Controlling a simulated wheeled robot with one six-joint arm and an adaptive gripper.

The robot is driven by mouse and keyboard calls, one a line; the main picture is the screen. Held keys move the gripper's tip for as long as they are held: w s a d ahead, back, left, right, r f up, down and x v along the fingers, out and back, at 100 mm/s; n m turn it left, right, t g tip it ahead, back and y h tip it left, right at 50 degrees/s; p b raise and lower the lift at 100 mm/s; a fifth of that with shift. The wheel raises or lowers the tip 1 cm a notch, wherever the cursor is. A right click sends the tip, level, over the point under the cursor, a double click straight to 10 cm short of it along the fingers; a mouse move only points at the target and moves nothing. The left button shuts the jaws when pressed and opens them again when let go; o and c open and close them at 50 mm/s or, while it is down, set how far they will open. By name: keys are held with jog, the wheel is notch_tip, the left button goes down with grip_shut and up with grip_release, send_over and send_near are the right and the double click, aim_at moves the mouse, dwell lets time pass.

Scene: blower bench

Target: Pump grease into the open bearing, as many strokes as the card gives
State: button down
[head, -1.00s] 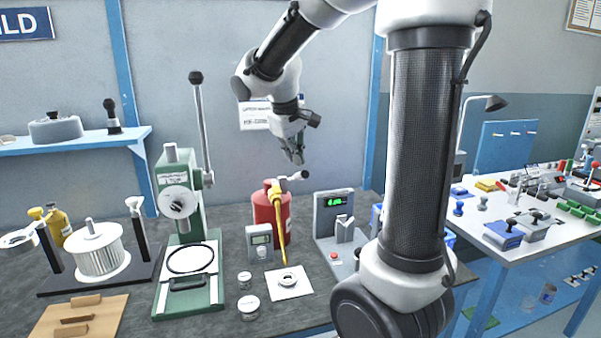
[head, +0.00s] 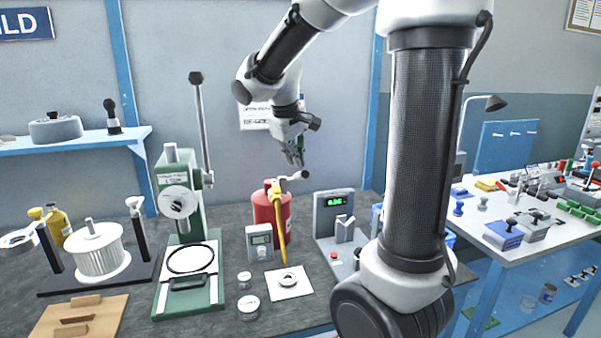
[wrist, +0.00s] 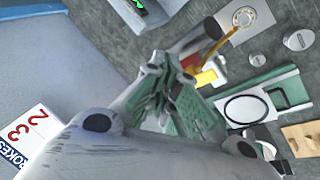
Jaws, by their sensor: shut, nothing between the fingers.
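The red grease pump (head: 270,212) stands on the bench with a yellow hose (head: 281,240) down its front. Its lever, ending in a dark knob (head: 304,174), sticks out to the right at the top. The open bearing (head: 289,279) lies on a white sheet in front of the pump; it also shows in the wrist view (wrist: 243,17). My gripper (head: 297,162) is shut and empty, just above the lever; I cannot tell whether it touches. In the wrist view my gripper (wrist: 160,72) partly hides the pump.
A green press (head: 188,260) stands left of the pump. A small grey meter (head: 260,243) is beside the pump, and a grey device with a green display (head: 334,215) is to the right. Two small tins (head: 248,306) sit in front. Air around my gripper is clear.

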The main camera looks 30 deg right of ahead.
notch_tip(320, 180, down, 6)
jog(key=s, duration=0.3)
jog(key=shift+a+f, duration=0.15)
jog(key=shift+a, duration=0.25)
dwell(5.2)
dwell(0.5)
jog(key=shift+w+d+r, duration=0.15)
jog(key=shift+w+r, duration=0.4)
jog(key=shift+r, duration=0.6)
jog(key=shift+w+d+r, duration=0.15)
jog(key=shift+w+r, duration=0.45)
jog(key=shift+r, duration=0.6)
jog(key=shift+w+d+r, duration=0.15)
jog(key=shift+w+r, duration=0.4)
jog(key=shift+r, duration=0.6)
